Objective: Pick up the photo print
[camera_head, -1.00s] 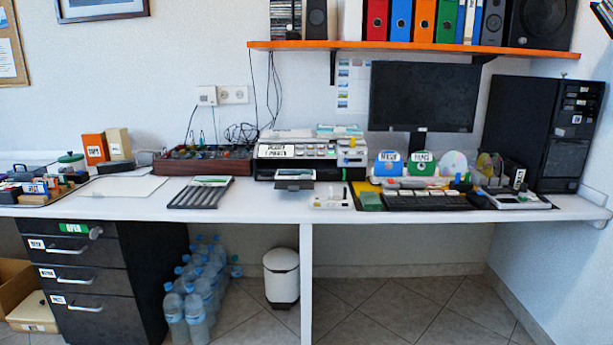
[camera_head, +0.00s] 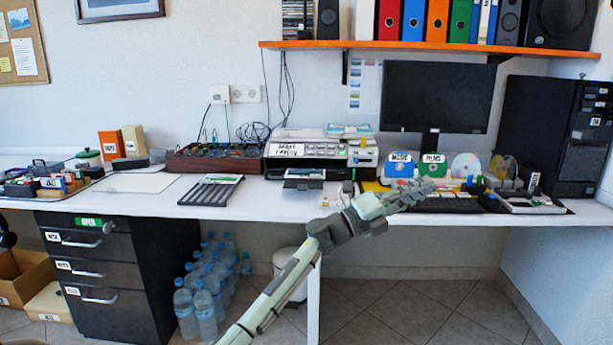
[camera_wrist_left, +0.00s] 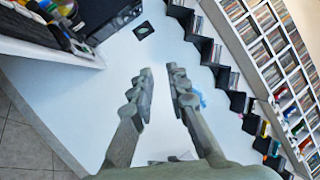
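The printer (camera_head: 340,161) stands at the back middle of the white desk (camera_head: 240,205). A pale sheet, perhaps the photo print (camera_head: 303,173), shows at its dark front tray (camera_head: 303,184); it is too small to tell for sure. My left gripper (camera_head: 428,186) is in front of the desk's right part, right of the printer's tray, and overlaps the keyboard in the picture. In the left wrist view the left gripper (camera_wrist_left: 160,72) is open, with its two fingers apart and nothing between them. My right gripper does not show.
A rack of slim dark slots (camera_head: 210,190) lies left of the printer. A keyboard (camera_head: 450,205), disc holders (camera_head: 400,168) and a monitor (camera_head: 436,97) crowd the right side. In the wrist view, disc shelves (camera_wrist_left: 262,50) line the right and a white surface (camera_wrist_left: 75,95) is open.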

